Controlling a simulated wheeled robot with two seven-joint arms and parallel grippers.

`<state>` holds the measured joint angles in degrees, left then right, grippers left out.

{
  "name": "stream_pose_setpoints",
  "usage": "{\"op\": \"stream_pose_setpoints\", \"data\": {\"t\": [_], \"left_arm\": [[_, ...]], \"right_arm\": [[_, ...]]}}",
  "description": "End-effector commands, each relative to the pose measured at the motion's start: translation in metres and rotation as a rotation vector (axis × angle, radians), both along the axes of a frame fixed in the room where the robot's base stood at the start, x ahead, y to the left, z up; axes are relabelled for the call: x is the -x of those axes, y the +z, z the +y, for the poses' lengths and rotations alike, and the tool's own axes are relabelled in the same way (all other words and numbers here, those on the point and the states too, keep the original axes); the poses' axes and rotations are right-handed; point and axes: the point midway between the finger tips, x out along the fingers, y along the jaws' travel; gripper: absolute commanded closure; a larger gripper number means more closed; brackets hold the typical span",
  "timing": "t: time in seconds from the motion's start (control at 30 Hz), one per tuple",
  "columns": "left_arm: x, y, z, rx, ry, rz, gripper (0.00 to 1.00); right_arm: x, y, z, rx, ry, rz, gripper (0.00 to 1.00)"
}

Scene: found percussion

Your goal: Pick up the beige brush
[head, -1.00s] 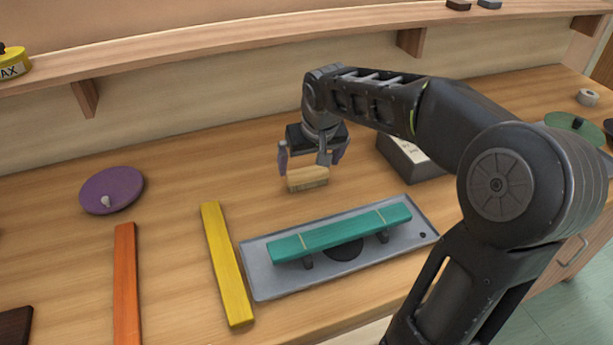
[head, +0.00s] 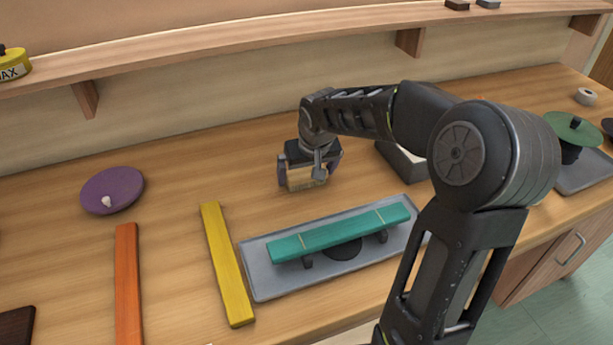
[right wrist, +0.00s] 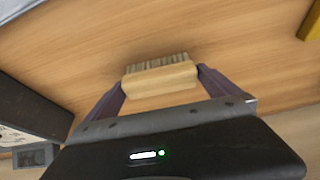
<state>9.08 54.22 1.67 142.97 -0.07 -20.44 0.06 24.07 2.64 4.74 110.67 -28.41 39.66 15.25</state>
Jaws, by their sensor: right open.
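The beige brush (head: 305,178) lies on the wooden bench behind the grey tray with the teal bar. In the right wrist view the brush (right wrist: 160,80) shows its pale wooden back and its bristles, between the two purple-grey fingers. My right gripper (head: 303,184) is open, lowered around the brush, with one finger at each end of it. The fingers look close to the brush's ends; I cannot tell whether they touch. The gripper hides part of the brush in the head view. My left gripper is in neither view.
A teal bar (head: 340,234) rests on supports on a grey tray (head: 270,289) in front of the brush. A yellow bar (head: 227,265), an orange bar (head: 128,285) and a purple disc (head: 112,190) lie to the left. A dark box (head: 402,162) stands just right of the gripper.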

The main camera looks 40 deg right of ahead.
Motion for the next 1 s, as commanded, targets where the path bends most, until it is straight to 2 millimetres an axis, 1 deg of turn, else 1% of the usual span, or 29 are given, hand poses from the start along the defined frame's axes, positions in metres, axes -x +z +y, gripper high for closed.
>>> {"op": "stream_pose_setpoints", "data": {"t": [0.43, 1.0], "left_arm": [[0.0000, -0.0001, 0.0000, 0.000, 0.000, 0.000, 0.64], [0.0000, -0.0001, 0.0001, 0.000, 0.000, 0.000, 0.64]], "right_arm": [[0.0001, 0.0004, 0.0001, 0.000, 0.000, 0.000, 0.00], [0.0001, 0.0004, 0.0001, 0.000, 0.000, 0.000, 0.47]]}}
